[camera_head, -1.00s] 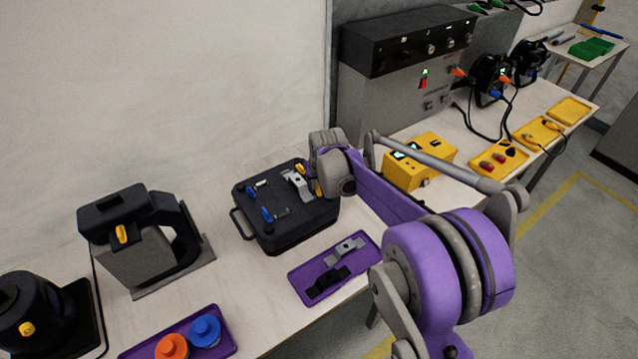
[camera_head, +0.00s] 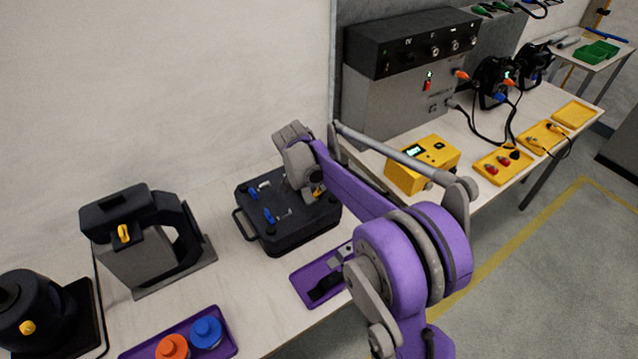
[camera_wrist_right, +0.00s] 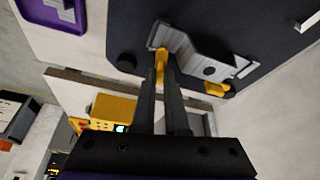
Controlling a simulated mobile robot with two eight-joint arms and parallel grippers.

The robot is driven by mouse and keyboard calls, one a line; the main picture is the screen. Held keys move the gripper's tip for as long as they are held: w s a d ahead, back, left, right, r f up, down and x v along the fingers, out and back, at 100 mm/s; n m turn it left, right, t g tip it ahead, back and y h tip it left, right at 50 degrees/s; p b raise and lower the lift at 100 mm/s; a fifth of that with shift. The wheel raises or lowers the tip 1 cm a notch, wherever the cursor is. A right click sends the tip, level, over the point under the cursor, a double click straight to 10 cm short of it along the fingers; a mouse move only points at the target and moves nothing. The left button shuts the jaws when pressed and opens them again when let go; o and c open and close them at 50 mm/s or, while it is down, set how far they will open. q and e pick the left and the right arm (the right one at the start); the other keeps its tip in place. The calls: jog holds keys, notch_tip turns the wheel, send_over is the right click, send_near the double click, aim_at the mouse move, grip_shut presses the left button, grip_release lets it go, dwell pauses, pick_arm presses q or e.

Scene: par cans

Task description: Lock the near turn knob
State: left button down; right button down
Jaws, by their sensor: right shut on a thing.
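The black case (camera_head: 285,240) lies flat on the table in the head view, with blue-handled levers (camera_head: 270,215) on its top. A silver bent clamp plate (camera_wrist_right: 205,58) sits on the case in the wrist view. One yellow turn knob (camera_wrist_right: 160,66) is at the plate's end, between the fingertips of my right gripper (camera_wrist_right: 161,76), which is shut on it. A second yellow knob (camera_wrist_right: 217,90) lies beside the plate, apart from the fingers. In the head view my right wrist hides most of the plate. My left gripper is not in view.
A purple tray (camera_head: 303,290) with a black and a grey part lies in front of the case. A black-and-grey clamp-like device (camera_head: 140,245) stands to the left. A yellow box (camera_head: 422,168) and yellow trays (camera_head: 497,168) are to the right.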

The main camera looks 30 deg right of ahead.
jog(key=shift+w+m+g, duration=0.15)
jog(key=shift+m+g, duration=0.45)
jog(key=shift+m, duration=0.9)
jog(key=c, duration=0.9)
grip_release()
jog(key=shift+c, duration=0.2)
jog(key=v, duration=1)
jog(key=shift+a+r+p, duration=0.25)
jog(key=shift+r+p, duration=0.1)
jog(key=shift+p, duration=0.05)
